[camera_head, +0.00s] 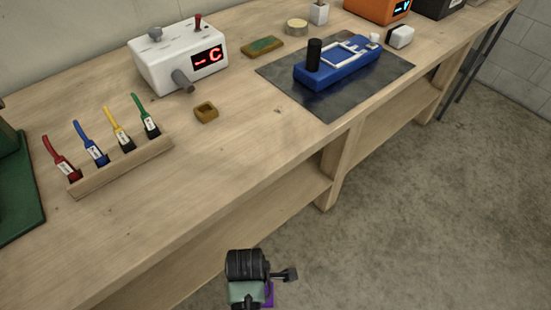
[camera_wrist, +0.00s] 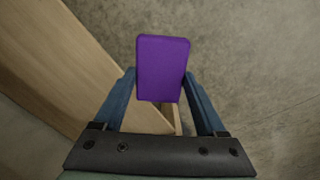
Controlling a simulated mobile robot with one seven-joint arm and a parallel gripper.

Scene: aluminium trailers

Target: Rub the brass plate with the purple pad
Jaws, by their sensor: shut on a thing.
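The purple pad (camera_wrist: 163,68) is held between the two blue fingers of my gripper (camera_wrist: 160,76) in the wrist view, with its broad face to the camera. In the head view only a purple edge of the pad (camera_head: 268,294) shows at the bottom, beside my wrist. My gripper is in front of the bench, above the floor, and apart from the bench top. I cannot tell for sure which thing is the brass plate. A small brass-coloured block with a hollow (camera_head: 206,113) and a round tan disc (camera_head: 297,26) lie on the bench.
The wooden bench (camera_head: 235,150) has a lower shelf. A rack (camera_head: 125,167) with several coloured-handled tools is at left. A white device (camera_head: 180,60) with a red display stands behind. A blue device (camera_head: 335,65) lies on a dark mat (camera_head: 385,83). A green-topped pad (camera_head: 262,45) lies between them.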

